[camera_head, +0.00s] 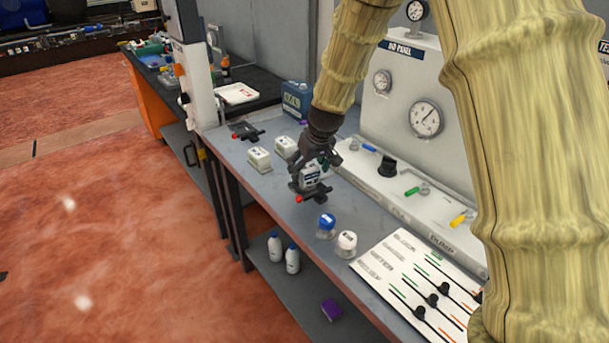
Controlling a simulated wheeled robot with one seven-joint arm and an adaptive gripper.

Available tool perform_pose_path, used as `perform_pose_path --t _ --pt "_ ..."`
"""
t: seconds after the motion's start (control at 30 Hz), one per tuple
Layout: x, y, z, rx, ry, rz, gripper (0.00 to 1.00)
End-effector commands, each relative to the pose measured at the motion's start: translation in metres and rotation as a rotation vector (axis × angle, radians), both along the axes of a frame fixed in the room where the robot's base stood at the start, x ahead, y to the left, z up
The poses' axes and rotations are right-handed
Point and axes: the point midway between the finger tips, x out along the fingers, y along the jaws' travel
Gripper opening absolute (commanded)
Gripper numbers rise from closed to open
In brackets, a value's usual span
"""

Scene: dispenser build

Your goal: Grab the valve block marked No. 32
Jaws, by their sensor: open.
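Two smaller white blocks, one nearer (260,159) and one farther (285,147), stand to the left. A flat dark fixture with a red tip (246,132) lies farther left. I cannot read a No. 32 on any block.
A blue-capped jar (326,226) and a white-capped jar (346,243) stand right of the gripper near the bench's front edge. A gauge panel (405,90) rises behind, with coloured valves at its foot. A white slider board (402,275) lies at right. My arm hides part of the panel.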

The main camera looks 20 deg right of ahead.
Motion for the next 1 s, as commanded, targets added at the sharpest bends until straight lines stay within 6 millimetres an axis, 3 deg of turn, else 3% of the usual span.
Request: perform_pose_path --t 0.37,0.77,1.0 --pt "0.0019 0.0007 -0.0051 0.0 0.0 0.0 0.73" --pt "0.0024 0.0009 -0.004 0.0 -0.002 0.0 0.0" --pt "0.0025 0.0008 -0.0024 0.0 -0.002 0.0 0.0"
